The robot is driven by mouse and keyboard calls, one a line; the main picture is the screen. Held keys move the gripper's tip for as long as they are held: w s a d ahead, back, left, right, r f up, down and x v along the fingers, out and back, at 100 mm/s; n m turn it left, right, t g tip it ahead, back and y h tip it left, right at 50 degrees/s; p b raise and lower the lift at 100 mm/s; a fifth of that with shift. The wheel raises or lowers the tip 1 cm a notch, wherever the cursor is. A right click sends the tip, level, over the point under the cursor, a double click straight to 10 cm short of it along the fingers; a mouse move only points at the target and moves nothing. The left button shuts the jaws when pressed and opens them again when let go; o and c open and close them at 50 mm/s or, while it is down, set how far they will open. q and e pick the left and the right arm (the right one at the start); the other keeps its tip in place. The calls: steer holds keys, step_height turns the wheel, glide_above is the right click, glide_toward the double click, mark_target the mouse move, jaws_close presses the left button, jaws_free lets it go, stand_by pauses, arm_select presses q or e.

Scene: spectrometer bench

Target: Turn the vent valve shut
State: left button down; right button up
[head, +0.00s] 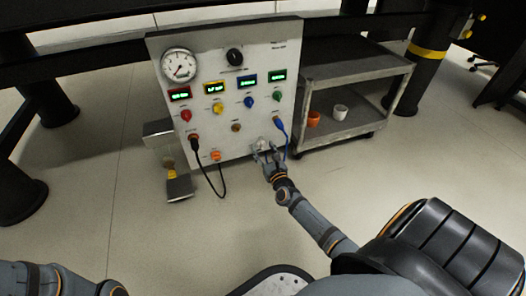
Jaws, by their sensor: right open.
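The white instrument panel (215,118) stands upright in the middle of the head view. Low on its right side is a pale, silvery knob (261,143), which looks like the vent valve; its label is too small to read. My right gripper (264,154) is open at this knob, its fingers pointing up at the panel. The fingers partly cover the knob, and I cannot tell whether they touch it. The knob's turn angle is not clear. My left gripper is out of view; only part of my left arm shows at the bottom left.
A blue plug (278,121) has a cable hanging just right of my right gripper. A black cable (212,187) loops below the panel's left side. A grey cart (345,70) with an orange cup (313,119) and white cup (340,112) stands right. The floor in front is clear.

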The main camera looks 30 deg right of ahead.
steer(key=shift+w+d, duration=0.1)
steer(key=shift+w, duration=0.5)
steer(key=shift+c, duration=0.4)
jaws_close()
